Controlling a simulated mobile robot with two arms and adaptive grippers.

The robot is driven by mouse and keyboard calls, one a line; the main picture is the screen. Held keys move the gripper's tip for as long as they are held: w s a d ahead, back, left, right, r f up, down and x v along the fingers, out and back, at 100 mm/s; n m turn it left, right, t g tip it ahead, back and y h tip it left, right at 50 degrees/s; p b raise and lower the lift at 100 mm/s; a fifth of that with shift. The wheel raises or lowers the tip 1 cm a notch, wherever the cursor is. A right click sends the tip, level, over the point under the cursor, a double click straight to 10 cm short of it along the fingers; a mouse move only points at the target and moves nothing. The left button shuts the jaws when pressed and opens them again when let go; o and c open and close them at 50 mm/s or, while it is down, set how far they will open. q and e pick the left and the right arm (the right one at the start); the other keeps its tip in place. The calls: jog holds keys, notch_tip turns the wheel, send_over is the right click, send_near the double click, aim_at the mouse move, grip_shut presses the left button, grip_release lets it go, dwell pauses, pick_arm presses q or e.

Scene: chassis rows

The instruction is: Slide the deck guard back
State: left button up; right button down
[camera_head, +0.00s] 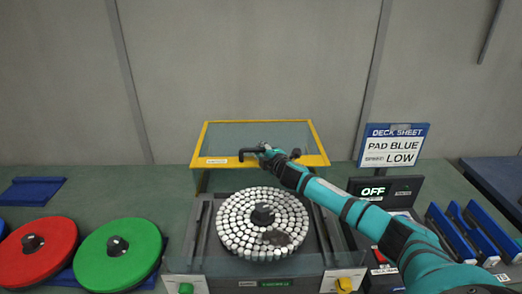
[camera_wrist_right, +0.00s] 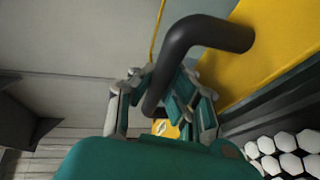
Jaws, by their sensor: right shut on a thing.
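The deck guard (camera_head: 209,161) is a clear panel in a yellow frame, standing tilted behind the round deck of white pads (camera_head: 238,230). Its black bar handle (camera_wrist_right: 190,38) bends out from the yellow frame in the right wrist view. My right gripper (camera_head: 262,153) reaches over the deck to the handle at the guard's front edge. In the right wrist view the right gripper's fingers (camera_wrist_right: 165,98) are closed around the handle. A dark patch (camera_head: 276,238) lies on the white pads. My left gripper is not in view.
A red disc (camera_head: 38,262) and a green disc (camera_head: 119,262) lie at the left. A sign (camera_head: 393,145) reads PAD BLUE and LOW. A display (camera_head: 374,191) reads OFF. Blue racks (camera_head: 470,240) stand at the right. A grey wall is behind.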

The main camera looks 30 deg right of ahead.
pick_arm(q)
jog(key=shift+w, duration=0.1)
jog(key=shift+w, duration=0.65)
pick_arm(e)
jog(key=c, duration=1.2)
grip_release()
jog(key=shift+s, duration=0.1)
jog(key=shift+c, duration=0.2)
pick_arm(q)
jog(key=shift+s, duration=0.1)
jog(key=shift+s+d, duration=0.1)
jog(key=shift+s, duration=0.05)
pick_arm(e)
jog(key=v, duration=1.2)
